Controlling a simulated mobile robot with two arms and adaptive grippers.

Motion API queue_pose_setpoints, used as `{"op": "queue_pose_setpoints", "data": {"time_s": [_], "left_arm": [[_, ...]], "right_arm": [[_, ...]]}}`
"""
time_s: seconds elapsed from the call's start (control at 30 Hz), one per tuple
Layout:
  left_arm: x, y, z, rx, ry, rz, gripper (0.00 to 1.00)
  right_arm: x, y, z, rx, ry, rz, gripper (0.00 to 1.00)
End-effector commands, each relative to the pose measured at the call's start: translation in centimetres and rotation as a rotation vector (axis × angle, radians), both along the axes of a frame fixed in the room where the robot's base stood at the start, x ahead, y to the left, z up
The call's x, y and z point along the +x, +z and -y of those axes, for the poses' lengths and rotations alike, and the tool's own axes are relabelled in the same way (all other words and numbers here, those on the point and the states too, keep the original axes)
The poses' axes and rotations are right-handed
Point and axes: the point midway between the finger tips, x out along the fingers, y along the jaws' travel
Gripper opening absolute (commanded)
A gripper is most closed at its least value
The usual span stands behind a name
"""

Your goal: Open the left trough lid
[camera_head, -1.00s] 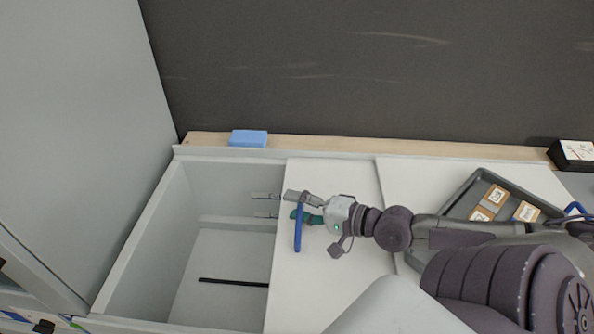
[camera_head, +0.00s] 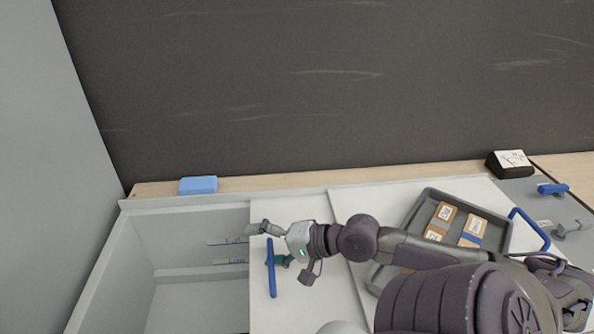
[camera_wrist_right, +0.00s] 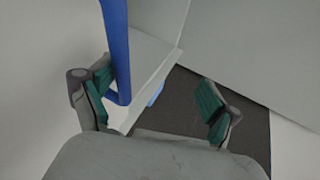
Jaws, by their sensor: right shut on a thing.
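The left trough lid is a white sliding panel (camera_head: 300,308) with a blue bar handle (camera_head: 272,275). Left of it the grey trough (camera_head: 190,300) lies uncovered. In the right wrist view the blue handle (camera_wrist_right: 116,50) lies against the left finger pad; the right pad shows some way off. My left gripper is not in view.
A second white panel (camera_head: 350,200) adjoins the lid on the right. A grey tray (camera_head: 425,198) with several labelled boxes stands on it. A blue block (camera_head: 198,185) and a black meter (camera_head: 509,165) are on the back ledge. A tall grey panel rises at the left.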

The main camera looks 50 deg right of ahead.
Motion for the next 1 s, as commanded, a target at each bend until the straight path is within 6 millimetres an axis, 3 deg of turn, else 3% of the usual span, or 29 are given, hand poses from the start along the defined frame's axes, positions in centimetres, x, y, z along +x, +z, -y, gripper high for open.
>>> {"op": "queue_pose_setpoints", "data": {"time_s": [0.03, 0.23, 0.7, 0.77, 1.0], "left_arm": [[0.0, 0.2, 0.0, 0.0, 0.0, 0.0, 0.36], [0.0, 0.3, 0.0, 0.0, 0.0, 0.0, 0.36], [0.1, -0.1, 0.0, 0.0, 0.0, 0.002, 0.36], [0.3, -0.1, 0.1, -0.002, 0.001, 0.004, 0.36], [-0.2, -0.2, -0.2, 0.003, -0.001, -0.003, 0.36]], "right_arm": [[0.2, 1.9, -0.4, 0.012, 0.006, 0.043, 0.6], [-1.0, 2.0, 0.0, 0.012, 0.005, 0.042, 0.54], [-4.0, 2.5, 1.3, 0.011, 0.001, 0.042, 0.53], [-4.4, 2.5, 1.5, 0.009, 0.002, 0.043, 0.39], [-6.0, 2.4, 2.2, 0.008, 0.0, 0.032, 0.39]]}}
